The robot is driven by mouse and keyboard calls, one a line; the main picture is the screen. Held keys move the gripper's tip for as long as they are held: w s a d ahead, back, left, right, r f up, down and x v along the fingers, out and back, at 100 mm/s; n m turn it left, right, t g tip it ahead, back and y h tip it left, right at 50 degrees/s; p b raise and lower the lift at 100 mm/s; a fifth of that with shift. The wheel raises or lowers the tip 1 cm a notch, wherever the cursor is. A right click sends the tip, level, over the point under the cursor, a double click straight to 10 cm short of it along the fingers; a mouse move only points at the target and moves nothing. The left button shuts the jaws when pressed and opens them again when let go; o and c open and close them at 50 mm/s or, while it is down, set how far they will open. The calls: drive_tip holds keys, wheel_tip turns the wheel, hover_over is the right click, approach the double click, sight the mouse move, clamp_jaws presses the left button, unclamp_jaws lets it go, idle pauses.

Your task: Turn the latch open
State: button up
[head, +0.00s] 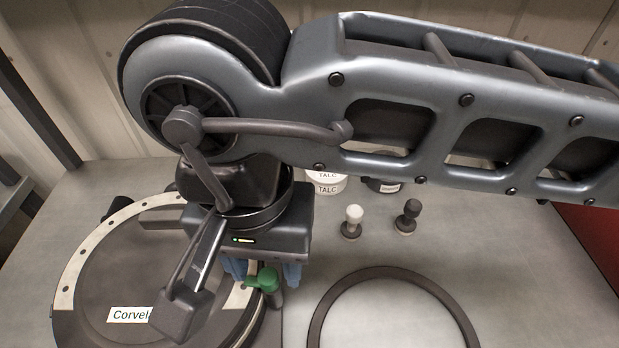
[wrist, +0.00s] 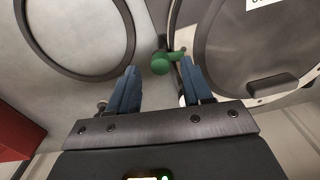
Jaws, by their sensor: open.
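The green latch (head: 263,279) sits at the right rim of the round seed meter (head: 80,290), which carries a "Corvela"-like label and a pale ring with holes. In the wrist view the latch (wrist: 163,62) shows its round knob and a short arm reaching toward the meter's rim. My gripper (head: 262,270) is over the latch in the head view, with its blue fingers pointing down and partly hidden by my arm. In the wrist view its blue fingers (wrist: 158,85) are spread apart, with the latch ahead between their tips. I cannot tell whether either finger touches it.
A dark ring (head: 317,325) lies flat on the grey table to the right. Two small knobbed pieces, one pale-topped (head: 353,218) and one dark (head: 408,214), stand behind it. The table between is clear.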

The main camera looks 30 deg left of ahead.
drive_tip(key=shift+f, duration=0.85)
drive_tip(key=shift+c, duration=0.4)
clamp_jaws()
